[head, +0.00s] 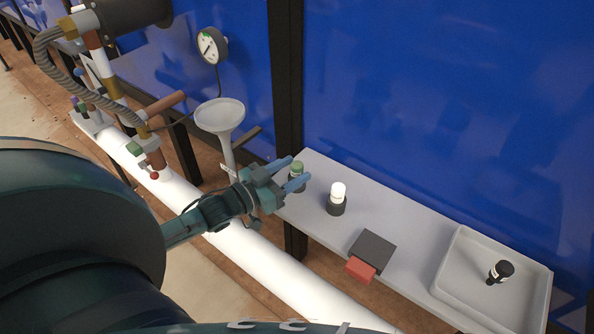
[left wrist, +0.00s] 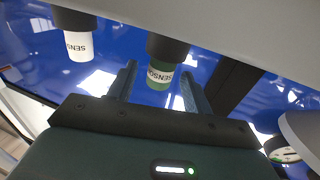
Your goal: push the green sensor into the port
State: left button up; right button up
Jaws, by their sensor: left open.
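The green sensor (head: 297,172) stands in a dark base near the left end of the grey shelf (head: 390,223). My left gripper (head: 297,169) is open and reaches it from the left. In the left wrist view, the picture is upside down and the green sensor (left wrist: 159,76) shows between the two spread fingers (left wrist: 158,72), with its white label reading "SENS". I cannot tell whether either finger touches it. A white sensor (head: 337,194) stands to its right, also shown in the left wrist view (left wrist: 79,46). I cannot make out which fitting is the port.
A dark block with a red part (head: 361,270) lies mid-shelf. A grey tray (head: 449,265) holding a black bottle (head: 500,271) is at the right. A funnel (head: 220,114), gauge (head: 210,46) and white pipe (head: 240,245) are near my arm. A blue wall stands behind.

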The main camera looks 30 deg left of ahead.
pick_arm(q)
jog(key=shift+x, duration=0.9)
jog(key=c, duration=1)
